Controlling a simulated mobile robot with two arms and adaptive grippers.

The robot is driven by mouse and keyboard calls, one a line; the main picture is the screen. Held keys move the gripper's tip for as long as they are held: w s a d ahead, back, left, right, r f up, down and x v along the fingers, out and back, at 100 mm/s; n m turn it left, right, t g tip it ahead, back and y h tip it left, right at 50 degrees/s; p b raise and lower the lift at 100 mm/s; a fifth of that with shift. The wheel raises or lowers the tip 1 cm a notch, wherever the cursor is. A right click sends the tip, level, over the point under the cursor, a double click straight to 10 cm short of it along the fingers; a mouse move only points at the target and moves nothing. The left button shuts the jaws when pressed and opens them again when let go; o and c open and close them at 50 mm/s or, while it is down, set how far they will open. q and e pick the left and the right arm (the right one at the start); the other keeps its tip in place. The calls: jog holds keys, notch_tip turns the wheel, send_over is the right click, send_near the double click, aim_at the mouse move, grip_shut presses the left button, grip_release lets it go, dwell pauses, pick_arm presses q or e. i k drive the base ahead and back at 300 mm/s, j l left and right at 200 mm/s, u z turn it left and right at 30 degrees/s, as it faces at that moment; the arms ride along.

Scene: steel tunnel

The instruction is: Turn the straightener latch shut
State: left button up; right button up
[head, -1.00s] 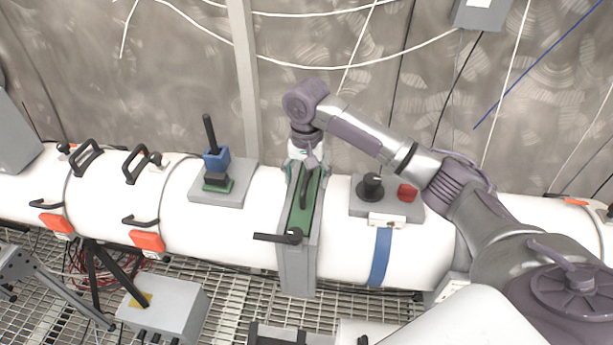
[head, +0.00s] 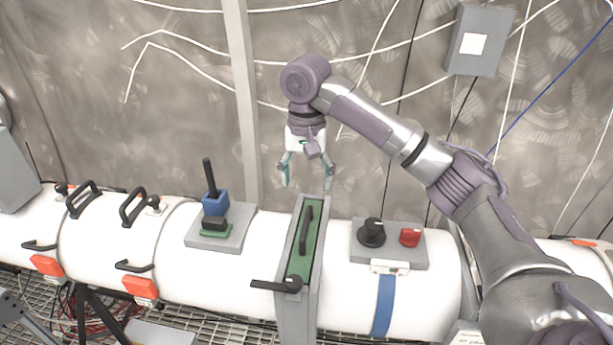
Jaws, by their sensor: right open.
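The straightener is a grey upright frame (head: 285,318) with a green face (head: 299,262) and a black handle (head: 306,230), set across the white pipe. Its black latch lever (head: 272,285) is at the near end of the green face and points left, roughly level. My right gripper (head: 307,185) is open and empty. It hangs above the far end of the straightener, fingers pointing down, apart from the handle and the latch. My left gripper is out of view.
Left of the straightener, a grey plate (head: 240,226) carries a blue block with a black lever (head: 215,203). To the right, a grey panel (head: 398,255) has a black knob (head: 371,233) and a red switch (head: 410,237). Black handles and orange clips line the white pipe (head: 185,270).

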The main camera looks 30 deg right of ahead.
aim_at(293, 285)
jog(key=k+j, duration=1.2)
jog(key=j, duration=0.15)
